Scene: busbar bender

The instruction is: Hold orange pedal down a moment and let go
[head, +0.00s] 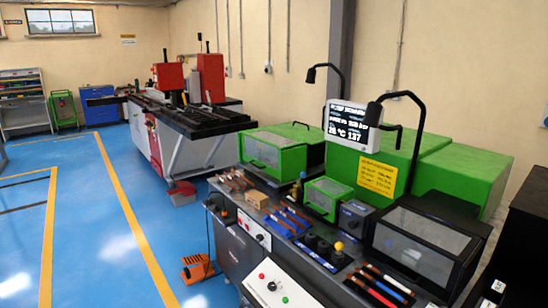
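The orange pedal (198,269) sits on the blue floor at the lower left of the bench, in front of its dark grey cabinet. A thin dark cable or rod rises from it along the bench side. Nothing is seen touching the pedal. From this view I cannot tell whether it is pressed. Neither of my grippers shows in the head view.
The bench (262,222) holds tools, bars, green-covered machines and a lit display (350,125). A white panel (275,288) with red and green buttons is at the bottom. A red pedal-like box (181,194) lies by the far machine. Floor left of the orange pedal is clear.

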